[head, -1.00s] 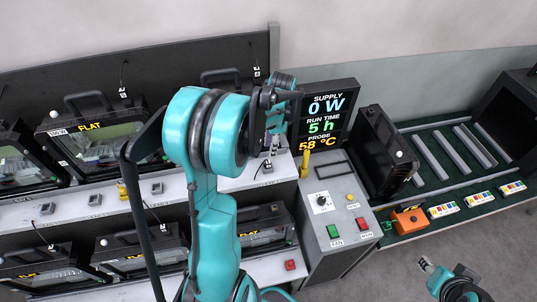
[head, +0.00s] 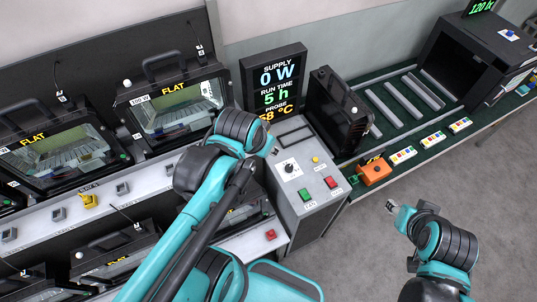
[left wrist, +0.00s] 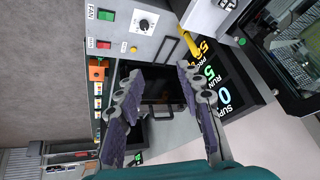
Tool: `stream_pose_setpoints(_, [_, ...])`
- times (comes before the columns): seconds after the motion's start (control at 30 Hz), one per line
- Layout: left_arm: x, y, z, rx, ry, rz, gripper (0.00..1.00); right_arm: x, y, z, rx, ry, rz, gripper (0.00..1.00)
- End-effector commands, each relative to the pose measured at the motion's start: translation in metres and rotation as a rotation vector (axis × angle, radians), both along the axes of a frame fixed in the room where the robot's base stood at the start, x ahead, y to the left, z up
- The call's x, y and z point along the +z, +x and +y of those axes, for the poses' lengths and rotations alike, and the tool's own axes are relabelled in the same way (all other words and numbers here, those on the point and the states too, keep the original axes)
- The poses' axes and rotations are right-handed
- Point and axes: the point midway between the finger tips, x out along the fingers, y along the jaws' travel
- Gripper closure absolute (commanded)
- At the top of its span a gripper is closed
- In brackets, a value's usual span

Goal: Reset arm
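My left arm reaches up the middle of the head view, and its gripper (head: 270,146) is over the console's left edge, just below the display. In the left wrist view my left gripper (left wrist: 163,105) has its two fingers wide apart, with nothing held between them. My right gripper (head: 393,207) hangs over the grey floor at the right of the head view; it is too small to tell whether its fingers are open.
A display (head: 275,82) reads supply 0 W, run time 5 h. Below it is a console (head: 315,207) with buttons. The floor (head: 360,260) at lower right is clear.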

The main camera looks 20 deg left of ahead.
Motion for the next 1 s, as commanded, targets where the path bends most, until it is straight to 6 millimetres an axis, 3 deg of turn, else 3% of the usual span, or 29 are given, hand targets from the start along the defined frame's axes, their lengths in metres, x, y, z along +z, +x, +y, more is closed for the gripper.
stream_pose_setpoints(0.2, [-0.009, -0.020, -0.023, 0.077, -0.096, -0.107, 0.63, 0.000, 0.000, 0.000, 0.000, 0.000, 0.000, 0.60])
stream_pose_setpoints(0.67, [-0.016, -0.021, -0.025, 0.087, -0.108, -0.117, 0.63, -0.007, 0.000, 0.000, 0.000, 0.000, 0.000, 0.60])
stream_pose_setpoints(0.87, [-0.059, -0.021, -0.025, 0.087, -0.108, -0.117, 0.63, -0.050, 0.000, 0.000, 0.000, 0.000, 0.000, 0.60])
stream_pose_setpoints(1.0, [-0.109, -0.021, -0.025, 0.087, -0.108, -0.116, 0.63, -0.099, 0.000, 0.000, 0.000, 0.000, 0.000, 0.60])
